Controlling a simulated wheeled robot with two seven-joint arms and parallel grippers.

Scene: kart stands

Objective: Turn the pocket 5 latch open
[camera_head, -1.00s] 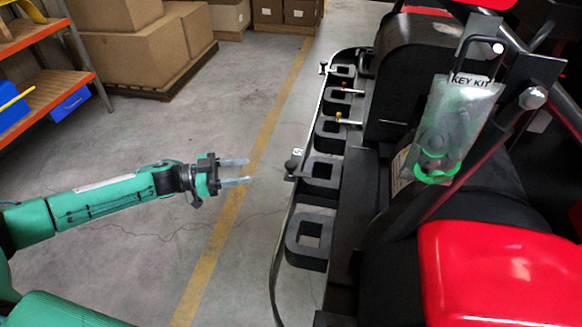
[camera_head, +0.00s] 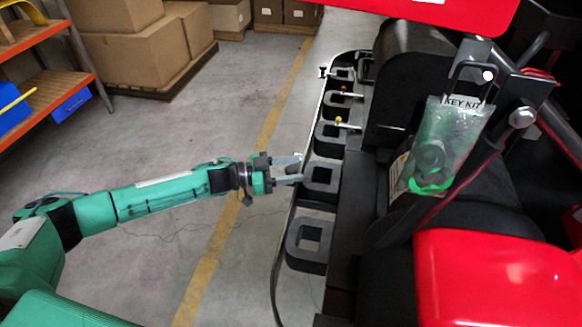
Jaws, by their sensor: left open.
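A row of black square pockets lines the side of the kart stand, with the pocket beside my gripper (camera_head: 321,190) second from the near end. In the earlier frame a dark latch knob stood at that pocket's outer edge. Now my left gripper (camera_head: 287,170) is there, its fingers apart and pointing right, and they largely hide the knob. I cannot tell whether the fingers touch it, and no pocket number is readable. My right gripper is not in view.
Other latches show farther along: yellow (camera_head: 339,119), red (camera_head: 345,91) and black (camera_head: 323,72). A key kit pouch (camera_head: 440,145) hangs at right above a red seat part (camera_head: 500,280). Shelving (camera_head: 50,75) and boxes (camera_head: 130,50) stand back left. The floor between is clear.

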